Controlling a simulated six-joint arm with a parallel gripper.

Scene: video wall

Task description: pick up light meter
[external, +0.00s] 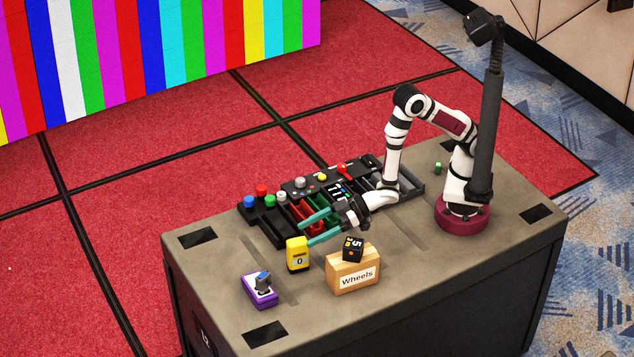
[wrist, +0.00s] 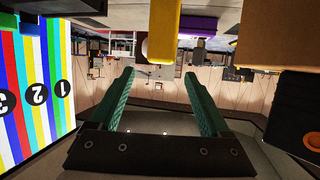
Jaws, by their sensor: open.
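I cannot tell the exact distance.
A "Wheels" box (external: 353,278) with a black-and-orange block (external: 353,249) on top stands right of the yellow device. Dark trays with buttons (external: 270,215) lie behind the fingers. The front table strip is clear.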

